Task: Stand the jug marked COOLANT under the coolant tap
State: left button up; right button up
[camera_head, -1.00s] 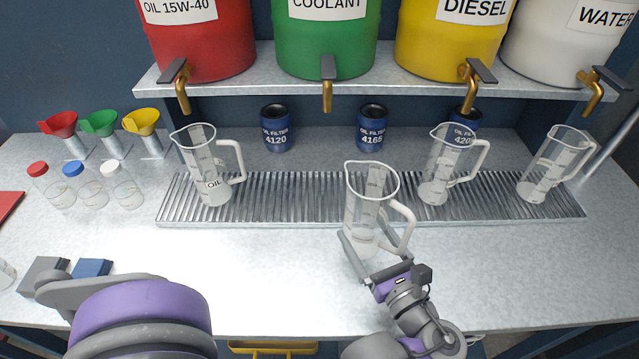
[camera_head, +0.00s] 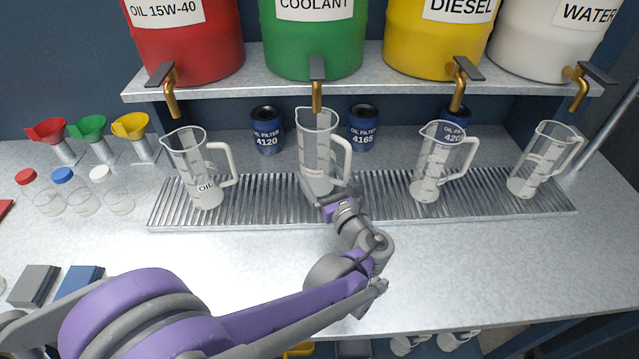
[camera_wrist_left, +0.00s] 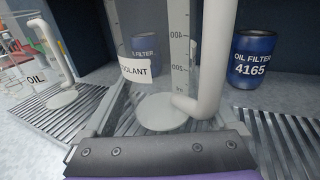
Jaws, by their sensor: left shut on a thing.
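The clear jug (camera_head: 317,150) with a white handle is upright at the drip grate, below the brass coolant tap (camera_head: 317,97) of the green COOLANT drum (camera_head: 316,45). My right gripper is not in view.
The OIL jug (camera_head: 201,170) stands left on the grate (camera_head: 260,205). Two more jugs (camera_head: 437,160) (camera_head: 541,160) stand right. Oil filters (camera_head: 267,130) (camera_head: 363,128) stand behind. Funnels and capped bottles are at left. The front counter is clear on the right.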

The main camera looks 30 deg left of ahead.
aim_at(324, 191)
pick_arm(q)
jog(key=shift+w+a+f+b, duration=0.1)
jog(key=shift+f+b, duration=0.35)
jog(key=shift+f, duration=1.3)
jog(key=shift+f, duration=0.15)
jog(key=o, duration=1.1)
jog(key=shift+r, duration=0.3)
jog(key=v, duration=1.2)
jog(key=shift+f, duration=0.15)
